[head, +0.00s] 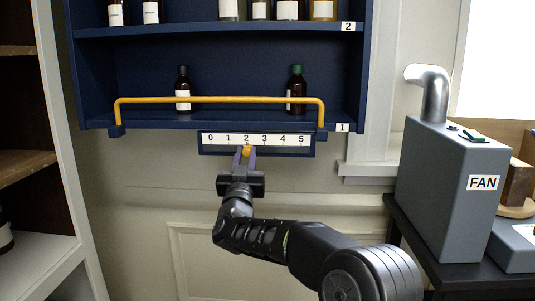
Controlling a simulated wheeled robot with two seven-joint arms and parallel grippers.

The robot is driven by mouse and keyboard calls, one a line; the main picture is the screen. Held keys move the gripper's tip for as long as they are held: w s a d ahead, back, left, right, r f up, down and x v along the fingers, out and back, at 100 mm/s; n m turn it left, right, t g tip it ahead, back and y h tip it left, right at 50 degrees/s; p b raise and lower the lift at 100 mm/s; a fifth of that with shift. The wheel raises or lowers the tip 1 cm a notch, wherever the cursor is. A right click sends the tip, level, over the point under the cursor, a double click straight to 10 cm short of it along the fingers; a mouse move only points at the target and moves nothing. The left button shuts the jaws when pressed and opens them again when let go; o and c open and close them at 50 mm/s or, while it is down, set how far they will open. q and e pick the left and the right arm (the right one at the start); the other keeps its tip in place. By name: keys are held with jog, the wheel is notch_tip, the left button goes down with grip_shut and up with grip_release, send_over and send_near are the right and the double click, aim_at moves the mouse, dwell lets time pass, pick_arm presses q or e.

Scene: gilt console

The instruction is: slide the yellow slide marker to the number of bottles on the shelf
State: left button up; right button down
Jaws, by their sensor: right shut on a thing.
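The yellow slide marker (246,150) sits under the number 2 on the white scale (256,140), which runs 0 to 5 below the blue shelf (215,116). My right gripper (245,157) is shut on the marker from below. On the lower shelf, labelled 1, stand two brown bottles: one with a black cap (183,85) on the left and one with a green cap (297,84) on the right. The upper shelf, labelled 2, holds several bottles (229,9) cut off by the top edge. My left gripper is not in view.
A yellow rail (220,100) runs across the front of the lower shelf. A grey box marked FAN (445,185) with a metal pipe stands on a dark table at right. A wooden shelf unit (40,175) stands at left. The wall below the scale is clear.

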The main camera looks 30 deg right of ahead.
jog(key=shift+w+a, duration=0.15)
jog(key=shift+a, duration=0.05)
jog(key=c, duration=1.2)
grip_release()
jog(key=shift+c, duration=0.2)
jog(key=v, duration=0.7)
jog(key=shift+s+a+b, duration=0.2)
jog(key=shift+s+b, duration=0.15)
jog(key=shift+b, duration=0.05)
jog(key=shift+f, duration=0.15)
